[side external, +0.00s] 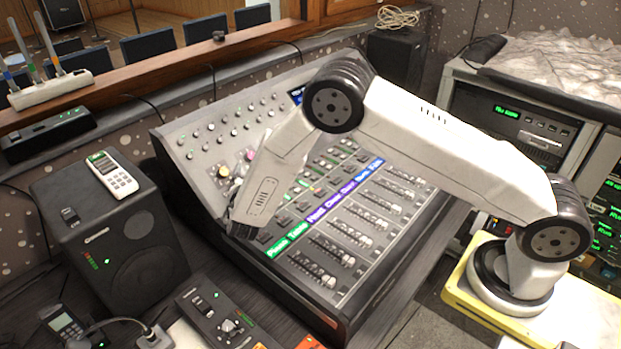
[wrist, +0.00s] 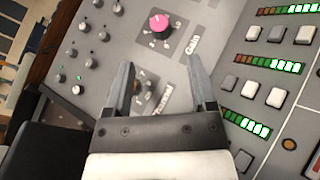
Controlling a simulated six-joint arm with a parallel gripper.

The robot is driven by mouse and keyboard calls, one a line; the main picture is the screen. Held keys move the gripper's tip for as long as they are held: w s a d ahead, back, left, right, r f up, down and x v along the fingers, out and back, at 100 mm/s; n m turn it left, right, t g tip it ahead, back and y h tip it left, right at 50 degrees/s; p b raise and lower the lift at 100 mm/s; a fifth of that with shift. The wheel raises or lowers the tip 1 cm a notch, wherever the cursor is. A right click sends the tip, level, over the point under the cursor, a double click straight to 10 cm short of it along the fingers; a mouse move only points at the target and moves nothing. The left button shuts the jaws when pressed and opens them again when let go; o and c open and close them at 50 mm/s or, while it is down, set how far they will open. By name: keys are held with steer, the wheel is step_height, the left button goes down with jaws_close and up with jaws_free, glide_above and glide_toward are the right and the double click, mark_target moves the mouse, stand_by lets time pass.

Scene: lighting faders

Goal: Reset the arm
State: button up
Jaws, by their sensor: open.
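My gripper (wrist: 161,88) is open in the wrist view, its two dark fingers apart over the face of the lighting console. A dark knob, partly hidden by the left finger, shows between them; I cannot tell whether a finger touches it. A pink knob (wrist: 160,22) labelled Gain sits beyond the fingertips. In the side view the console (side external: 190,165) stands in the middle with its rows of faders (side external: 338,248) and coloured label strips. My arm reaches over it from the right, and my gripper's fingers are hidden behind the wrist link.
A black speaker (side external: 150,235) with a white remote (side external: 112,174) on top stands left of the console. A small control box (side external: 222,318) and a phone (side external: 62,325) lie at the front left. Equipment racks (side external: 515,125) stand at the right. A wooden ledge (side external: 150,80) runs behind.

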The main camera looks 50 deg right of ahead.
steer(key=s+d+m+g, duration=0.1)
steer(key=s+d+g, duration=0.1)
steer(key=s+d+r+m+g, duration=0.1)
steer(key=s+d+m+g, duration=0.1)
steer(key=d, duration=0.1)
steer(key=shift+s+r+g, duration=0.1)
steer(key=shift+s+g, duration=0.15)
steer(key=shift+g, duration=0.05)
steer(key=s+r+m+g+y, duration=0.2)
steer(key=s+m+y, duration=0.3)
steer(key=s+m, duration=0.3)
steer(key=s+r+m+g+y, duration=0.3)
steer(key=s+m+y, duration=0.3)
steer(key=s, duration=0.9)
steer(key=shift+s+r+m, duration=0.4)
steer(key=shift+r+m, duration=0.1)
steer(key=shift+m, duration=0.9)
steer(key=shift+w, duration=0.15)
steer(key=w+d+m+y, duration=0.2)
steer(key=w, duration=1.4)
steer(key=w+d+m+g+y, duration=0.1)
steer(key=w+d+m+y, duration=0.1)
steer(key=w, duration=1.5)
steer(key=shift+w+d, duration=0.25)
